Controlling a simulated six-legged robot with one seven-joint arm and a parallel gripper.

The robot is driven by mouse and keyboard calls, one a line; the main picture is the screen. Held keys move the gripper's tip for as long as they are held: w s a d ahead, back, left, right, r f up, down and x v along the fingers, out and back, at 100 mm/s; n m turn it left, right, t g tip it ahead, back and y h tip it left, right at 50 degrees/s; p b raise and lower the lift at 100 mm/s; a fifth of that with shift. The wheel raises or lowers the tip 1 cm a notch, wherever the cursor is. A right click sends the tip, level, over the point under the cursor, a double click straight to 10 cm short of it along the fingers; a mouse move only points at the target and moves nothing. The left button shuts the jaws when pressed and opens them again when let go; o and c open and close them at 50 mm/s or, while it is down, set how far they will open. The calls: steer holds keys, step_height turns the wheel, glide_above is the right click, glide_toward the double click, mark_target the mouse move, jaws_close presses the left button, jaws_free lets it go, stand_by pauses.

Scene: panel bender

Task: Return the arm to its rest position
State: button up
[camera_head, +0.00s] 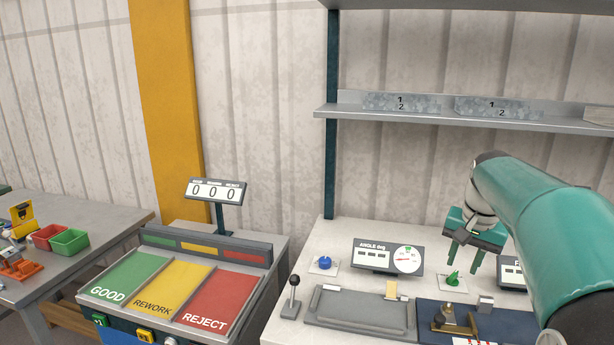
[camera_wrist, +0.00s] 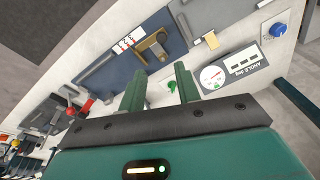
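My teal arm reaches in from the right in the head view. My gripper (camera_head: 463,262) hangs above the back of the white workbench, near the green knob (camera_head: 453,279). Its two fingers are apart with nothing between them. In the wrist view, my gripper (camera_wrist: 160,82) also shows its two green fingers spread and empty, and the green knob (camera_wrist: 172,86) shows in the gap beyond them. I cannot tell the exact height of the fingers over the bench.
The bench holds a blue knob (camera_head: 325,263), an angle display (camera_head: 388,257), a grey tray (camera_head: 360,309) and a brass fixture (camera_head: 445,318). A shelf (camera_head: 470,118) is above. Left stand the GOOD/REWORK/REJECT panel (camera_head: 170,290) and a table with a green bin (camera_head: 69,242).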

steer(key=s+a+n+t, duration=0.2)
steer(key=s+a+n, duration=0.1)
steer(key=s+a, duration=0.9)
steer(key=s+a+f+n, duration=0.2)
steer(key=s+f, duration=0.1)
steer(key=s, duration=0.3)
steer(key=s+a+f+n+t, duration=0.1)
steer(key=s+a+f, duration=0.1)
steer(key=s, duration=0.4)
steer(key=shift+s+a+f+n+t, duration=0.3)
steer(key=shift+s+a+f+n, duration=0.1)
steer(key=shift+f, duration=0.15)
